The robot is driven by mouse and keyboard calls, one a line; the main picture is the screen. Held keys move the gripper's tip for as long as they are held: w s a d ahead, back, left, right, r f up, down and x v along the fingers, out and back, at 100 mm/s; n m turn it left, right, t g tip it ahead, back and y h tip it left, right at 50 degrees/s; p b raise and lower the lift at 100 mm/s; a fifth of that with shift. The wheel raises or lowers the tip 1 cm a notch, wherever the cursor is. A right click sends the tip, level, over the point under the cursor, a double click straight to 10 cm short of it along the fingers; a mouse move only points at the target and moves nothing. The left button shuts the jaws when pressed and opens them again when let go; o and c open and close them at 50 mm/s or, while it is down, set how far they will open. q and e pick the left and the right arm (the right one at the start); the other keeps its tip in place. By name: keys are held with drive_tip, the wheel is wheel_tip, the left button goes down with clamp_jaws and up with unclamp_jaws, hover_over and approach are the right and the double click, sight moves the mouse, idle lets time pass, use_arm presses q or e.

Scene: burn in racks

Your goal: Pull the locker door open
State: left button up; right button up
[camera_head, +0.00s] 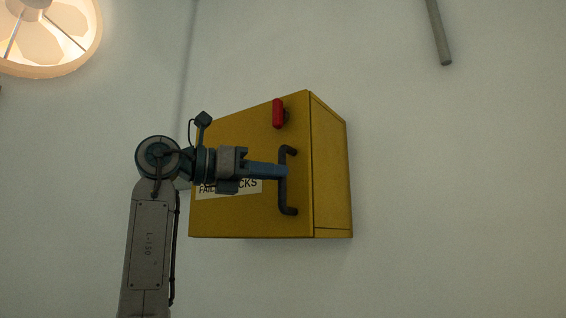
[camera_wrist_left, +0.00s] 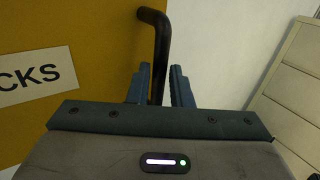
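The yellow locker (camera_head: 331,170) is fixed on the pale wall, and its door (camera_head: 240,135) looks closed, flush with the body. A dark vertical bar handle (camera_head: 288,205) stands on the door near its right edge. My left gripper (camera_head: 283,171) reaches the handle from the left, across the door front. A label (camera_head: 243,187) on the door is partly hidden by my gripper. My right gripper is not in view.
A red piece (camera_head: 278,113) sits on the door above the handle. A round lit lamp (camera_head: 45,35) is at the upper left, and a grey rod (camera_head: 438,32) at the upper right. Wall beside the locker is bare. A pale panelled unit (camera_wrist_left: 297,90) shows in the wrist view.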

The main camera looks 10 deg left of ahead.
use_arm(q)
drive_tip(key=shift+p+x, duration=0.35)
drive_tip(key=shift+x, duration=0.7)
drive_tip(key=shift+w+d, duration=0.15)
drive_tip(key=shift+d, duration=0.05)
clamp_jaws()
